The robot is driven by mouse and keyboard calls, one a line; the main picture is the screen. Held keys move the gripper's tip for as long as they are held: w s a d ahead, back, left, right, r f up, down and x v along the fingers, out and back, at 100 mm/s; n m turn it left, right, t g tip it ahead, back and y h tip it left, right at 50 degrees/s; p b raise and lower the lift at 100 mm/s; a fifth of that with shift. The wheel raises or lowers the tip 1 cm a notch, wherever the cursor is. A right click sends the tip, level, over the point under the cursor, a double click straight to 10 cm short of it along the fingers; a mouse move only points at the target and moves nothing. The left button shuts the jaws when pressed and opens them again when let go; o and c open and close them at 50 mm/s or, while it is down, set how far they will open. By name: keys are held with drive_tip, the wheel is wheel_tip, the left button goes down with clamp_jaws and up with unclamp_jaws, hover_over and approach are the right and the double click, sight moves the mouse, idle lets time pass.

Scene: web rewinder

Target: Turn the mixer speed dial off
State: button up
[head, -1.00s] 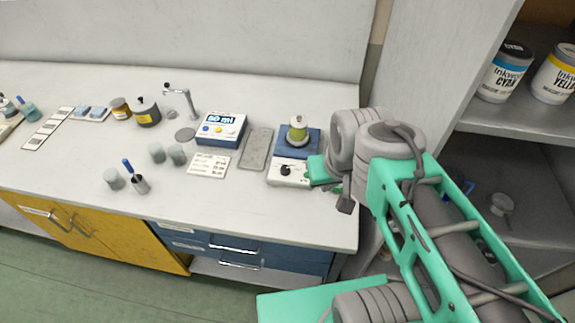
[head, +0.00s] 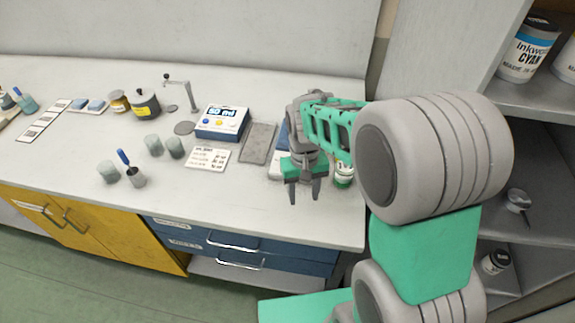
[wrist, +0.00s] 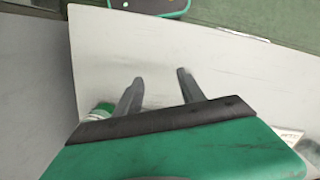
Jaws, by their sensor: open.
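The mixer (head: 275,166) stands near the right end of the bench. Only slivers of its white front and blue top show, to the left of my gripper. Its speed dial is hidden behind my gripper and arm in the head view and does not show in the wrist view. My gripper (head: 303,195) is open and empty, fingers pointing down towards the bench front, in front of the mixer. In the wrist view both fingers (wrist: 160,80) are spread apart over the pale bench with nothing between them.
A green and white jar (head: 343,175) stands right of my gripper; it also shows in the wrist view (wrist: 98,112). Left are a grey mat (head: 258,143), a blue scale (head: 221,122) and a printed card (head: 207,158). A shelf unit stands right. Bench front is clear.

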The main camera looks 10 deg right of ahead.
drive_tip(key=shift+o, duration=0.2)
drive_tip(key=w+m, duration=0.1)
drive_tip(key=w, duration=0.1)
drive_tip(key=w+a+m, duration=0.1)
drive_tip(key=w, duration=0.2)
drive_tip(key=w+f, duration=0.1)
drive_tip(key=w, duration=0.2)
drive_tip(key=shift+w+a+m, duration=0.1)
drive_tip(key=shift+a+m, duration=0.1)
drive_tip(key=shift+m, duration=0.2)
drive_tip(key=w+r+m, duration=0.1)
drive_tip(key=w+r, duration=0.1)
drive_tip(key=w+r+m+t, duration=0.1)
drive_tip(key=w+r, duration=0.1)
drive_tip(key=w+r+m, duration=0.2)
drive_tip(key=shift+w+a, duration=0.25)
drive_tip(key=shift+a, duration=0.15)
drive_tip(key=m, duration=0.1)
drive_tip(key=r+m, duration=0.1)
drive_tip(key=m, duration=0.2)
drive_tip(key=shift+s+r, duration=0.2)
drive_tip(key=shift+r, duration=0.05)
drive_tip(key=shift+s+m, duration=0.15)
drive_tip(key=shift+m, duration=1.05)
drive_tip(key=shift+f, duration=0.3)
wheel_tip(320, 180, down, 7)
drive_tip(key=shift+f+p, duration=0.1)
drive_tip(key=shift+p, duration=0.35)
drive_tip(key=shift+c, duration=0.4)
clamp_jaws()
